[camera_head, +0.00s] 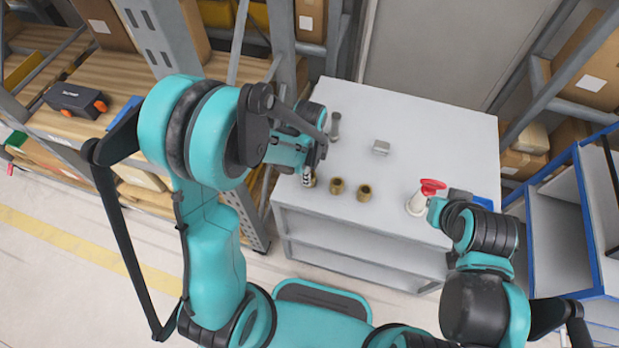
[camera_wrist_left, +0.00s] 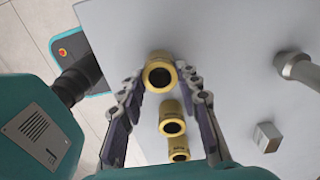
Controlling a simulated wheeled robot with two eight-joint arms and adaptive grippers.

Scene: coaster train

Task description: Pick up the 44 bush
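Three brass bushes stand on the white table; their markings are too small to read, so I cannot tell which is the 44 bush. In the head view the left bush (camera_head: 311,181) is partly hidden by my left gripper (camera_head: 308,174); the middle bush (camera_head: 337,186) and right bush (camera_head: 364,192) are clear. In the left wrist view my left gripper (camera_wrist_left: 160,72) is open, with its fingers on either side of the left bush (camera_wrist_left: 160,75). The middle bush (camera_wrist_left: 172,118) and right bush (camera_wrist_left: 178,148) show beyond. My right gripper's fingers cannot be made out in the head view.
On the white table (camera_head: 440,130), a grey cylindrical part (camera_head: 335,125) and a small metal block (camera_head: 381,147) stand behind the bushes. A red-topped white object (camera_head: 416,204) is at the right, beside my right arm. Shelving flanks the table. The table's back right is clear.

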